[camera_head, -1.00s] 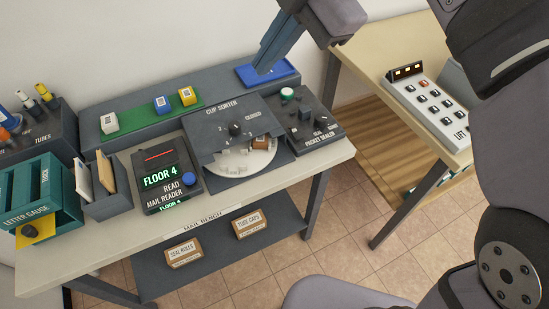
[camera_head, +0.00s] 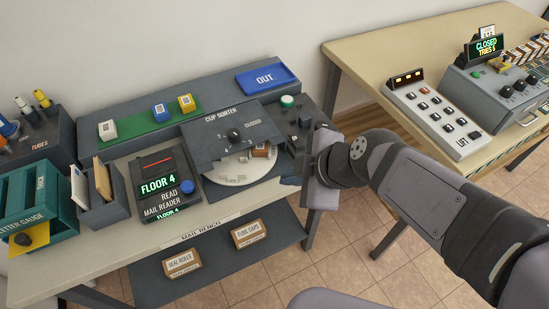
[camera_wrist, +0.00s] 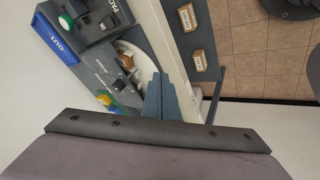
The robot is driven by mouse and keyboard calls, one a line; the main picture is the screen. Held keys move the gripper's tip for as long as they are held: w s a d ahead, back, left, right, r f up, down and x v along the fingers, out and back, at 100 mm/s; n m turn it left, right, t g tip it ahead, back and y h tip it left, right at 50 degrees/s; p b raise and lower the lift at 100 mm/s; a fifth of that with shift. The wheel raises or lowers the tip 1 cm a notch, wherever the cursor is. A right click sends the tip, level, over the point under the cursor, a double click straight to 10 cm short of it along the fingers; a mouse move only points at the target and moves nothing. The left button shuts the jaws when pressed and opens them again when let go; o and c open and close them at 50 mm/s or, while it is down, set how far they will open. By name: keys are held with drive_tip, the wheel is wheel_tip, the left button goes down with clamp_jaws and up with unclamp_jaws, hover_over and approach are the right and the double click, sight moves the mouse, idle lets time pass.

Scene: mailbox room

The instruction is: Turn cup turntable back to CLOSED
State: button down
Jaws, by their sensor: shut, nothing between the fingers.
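The cup sorter (camera_head: 222,118) is a dark grey box on the mail bench. Its dark knob (camera_head: 234,134) sits among printed marks, one reading CLOSED; I cannot tell which mark it points to. The white turntable disc (camera_head: 232,177) shows below the cover, with a brown piece (camera_head: 260,150) and pale pieces on it. The disc also shows in the wrist view (camera_wrist: 140,46). My gripper (camera_head: 288,180) is to the right of the disc in the head view, its fingers partly hidden. In the wrist view its fingers (camera_wrist: 157,76) are shut and empty, by the disc and the bench edge.
The packet sealer (camera_head: 304,118) stands close right of the sorter, partly behind my gripper. The mail reader (camera_head: 162,185) is on its left. A blue OUT tray (camera_head: 267,77) lies behind. The right table holds a lift panel (camera_head: 435,115) and a machine whose display (camera_head: 485,46) reads CLOSED.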

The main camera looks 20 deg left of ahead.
drive_tip(key=w, duration=0.2)
drive_tip(key=b, duration=0.2)
approach(271, 157)
drive_tip(key=shift+m+t, duration=0.4)
drive_tip(key=s+f, duration=0.1)
drive_tip(key=s+a+f, duration=0.1)
drive_tip(key=s+f, duration=0.1)
drive_tip(key=s+a+f, duration=0.1)
drive_tip(key=shift+s+f, duration=0.2)
drive_tip(key=shift+f, duration=0.15)
drive_tip(key=shift+w+a+r+p, duration=0.1)
drive_tip(key=shift+w+r+p, duration=0.05)
drive_tip(key=shift+w, duration=0.35)
drive_tip(key=shift+w+a+r+p, duration=0.1)
drive_tip(key=shift+w+a+p, duration=0.05)
drive_tip(key=shift+w, duration=0.4)
drive_tip(key=shift+w+a, duration=0.3)
drive_tip(key=shift+w, duration=0.6)
drive_tip(key=shift+w+f, duration=0.1)
drive_tip(key=shift+w+f+b, duration=0.1)
drive_tip(key=shift+w+b, duration=0.1)
drive_tip(key=shift+b, duration=0.1)
drive_tip(key=shift+w+d+b, duration=0.15)
drive_tip(key=shift+w+b, duration=0.3)
drive_tip(key=shift+w, duration=0.05)
drive_tip(key=shift+r, duration=0.2)
